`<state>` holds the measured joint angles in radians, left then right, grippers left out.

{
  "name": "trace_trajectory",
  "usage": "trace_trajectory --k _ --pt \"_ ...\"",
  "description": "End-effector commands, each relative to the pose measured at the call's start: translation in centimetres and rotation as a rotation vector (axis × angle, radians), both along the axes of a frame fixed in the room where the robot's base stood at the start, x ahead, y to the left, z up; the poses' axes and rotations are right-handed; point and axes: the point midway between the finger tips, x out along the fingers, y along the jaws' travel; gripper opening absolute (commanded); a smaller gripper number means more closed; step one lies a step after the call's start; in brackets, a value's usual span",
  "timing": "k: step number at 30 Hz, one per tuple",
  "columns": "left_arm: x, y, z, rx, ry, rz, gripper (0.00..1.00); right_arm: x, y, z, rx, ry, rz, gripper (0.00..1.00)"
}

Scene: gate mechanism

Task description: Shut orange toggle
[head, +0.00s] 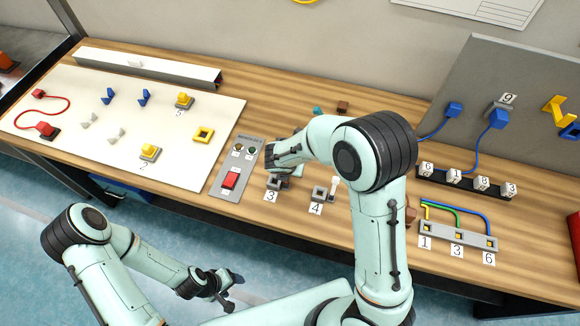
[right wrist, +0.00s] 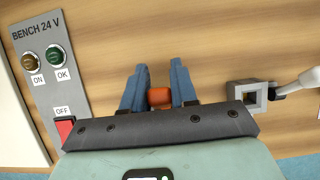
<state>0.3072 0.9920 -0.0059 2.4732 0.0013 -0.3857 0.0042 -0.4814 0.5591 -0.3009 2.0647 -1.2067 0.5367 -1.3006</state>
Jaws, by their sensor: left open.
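The orange toggle (right wrist: 159,97) shows in the right wrist view as a short orange handle between the two blue fingers of my right gripper (right wrist: 159,88). In the head view my right gripper (head: 277,168) is over the grey toggle base (head: 285,184) by label 3 and hides the handle; the lever's tilt cannot be told. My left gripper (head: 231,291) is open and empty, low in front of the bench, away from the toggles.
A second toggle (head: 321,193) with a white-tipped lever stands to the right by label 4. A grey panel (head: 238,168) with a red switch is to the left. A black block with number tags (head: 460,180) and a cabled socket strip (head: 458,236) are at the right.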

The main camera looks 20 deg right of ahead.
Motion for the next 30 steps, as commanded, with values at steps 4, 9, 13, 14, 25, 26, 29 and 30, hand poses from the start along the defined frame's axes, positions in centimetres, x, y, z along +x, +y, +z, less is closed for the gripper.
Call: trace_trajectory --k 4,9,13,14,25,26,29,30 --pt "0.0 0.0 0.0 0.000 0.000 0.000 0.62 0.0 0.1 0.1 0.001 -0.002 0.001 0.49" --pt "0.0 0.0 0.0 0.000 0.000 0.000 0.62 0.0 0.0 0.0 0.001 -0.001 0.000 0.49" --pt "0.0 0.0 0.0 0.000 0.000 0.000 0.62 -0.1 0.1 0.4 0.001 -0.002 0.000 0.49" --pt "-0.1 0.0 -0.1 0.000 0.000 0.000 0.62 -0.2 0.2 0.7 0.002 -0.004 -0.001 0.49" --pt "-0.2 0.0 -0.2 0.000 0.002 0.000 0.62 -2.8 2.0 7.5 0.004 -0.006 0.001 0.49" --pt "-0.2 0.0 -0.2 0.000 0.002 0.000 0.62 -3.0 2.1 8.1 0.005 -0.007 0.000 0.49" --pt "-0.2 0.0 -0.2 0.000 0.002 0.000 0.62 -3.7 2.6 9.8 0.003 -0.006 0.002 0.49" --pt "-0.2 0.0 -0.2 0.000 0.002 0.000 0.62 -3.9 2.8 10.3 0.004 -0.005 0.001 0.49"
